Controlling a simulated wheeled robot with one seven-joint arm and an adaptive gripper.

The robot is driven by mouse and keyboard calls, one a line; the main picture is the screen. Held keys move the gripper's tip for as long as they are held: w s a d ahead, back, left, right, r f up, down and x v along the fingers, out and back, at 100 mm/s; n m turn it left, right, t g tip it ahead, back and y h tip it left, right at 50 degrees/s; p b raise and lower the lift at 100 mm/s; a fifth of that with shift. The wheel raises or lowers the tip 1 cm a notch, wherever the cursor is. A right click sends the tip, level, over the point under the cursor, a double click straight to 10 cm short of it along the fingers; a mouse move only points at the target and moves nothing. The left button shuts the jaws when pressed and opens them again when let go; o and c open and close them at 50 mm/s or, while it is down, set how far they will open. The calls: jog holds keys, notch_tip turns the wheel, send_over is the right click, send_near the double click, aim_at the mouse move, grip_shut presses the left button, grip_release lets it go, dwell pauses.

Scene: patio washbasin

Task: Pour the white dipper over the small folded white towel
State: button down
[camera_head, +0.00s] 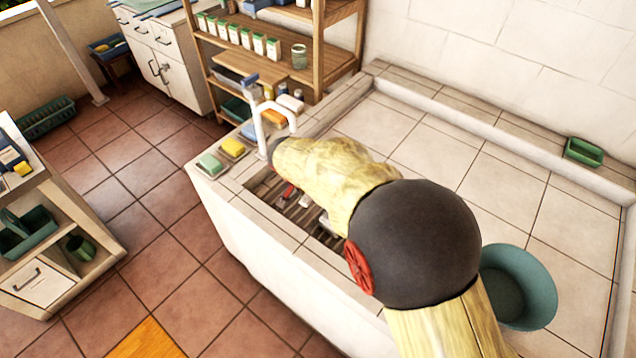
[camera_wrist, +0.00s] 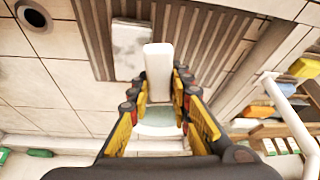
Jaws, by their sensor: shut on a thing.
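My gripper (camera_wrist: 159,82) is shut on the white dipper (camera_wrist: 158,63), whose pale upright handle shows between the fingers in the wrist view. A pale round shape between the fingers below the handle may be its cup; I cannot tell what it holds. The small folded white towel (camera_wrist: 130,42) lies flat on the dark slats, just left of the handle in the wrist view. In the head view my arm covers most of the gripper and dipper, and only small red and white parts show over the slats.
A white tap (camera_head: 267,125) rises at the slatted recess (camera_head: 318,232). Green (camera_head: 210,163) and yellow (camera_head: 232,147) blocks sit on the basin's left edge. A teal bucket (camera_head: 520,285) stands right of my arm. A green dish (camera_head: 584,152) lies far right. The tiled top behind my arm is clear.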

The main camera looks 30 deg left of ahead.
jog(key=shift+d+f+y+b, duration=0.1)
jog(key=shift+f+y+b, duration=0.55)
jog(key=shift+y, duration=0.15)
jog(key=shift+f+m+y+p, duration=0.35)
jog(key=shift+y+p, duration=0.55)
jog(key=shift+p, duration=0.3)
jog(key=y+p, duration=0.1)
jog(key=p, duration=0.4)
jog(key=shift+d+r+m+y, duration=0.15)
jog(key=shift+d+m+y, duration=0.1)
jog(key=shift+y, duration=0.15)
jog(key=shift+y+p, duration=0.4)
jog(key=shift+p, duration=0.35)
jog(key=shift+d+m+y+b, duration=0.3)
jog(key=shift+y+b, duration=0.1)
jog(key=shift+y, duration=0.3)
jog(key=y+b, duration=0.1)
jog(key=b, duration=0.1)
jog(key=y+b, duration=0.1)
jog(key=b, duration=0.1)
jog(key=shift+d+f, duration=0.25)
jog(key=shift+d, duration=0.05)
jog(key=y+b, duration=0.1)
jog(key=b, duration=0.1)
jog(key=m+y+b, duration=0.1)
jog(key=b, duration=0.1)
jog(key=shift+d+f, duration=0.15)
jog(key=shift+d, duration=0.25)
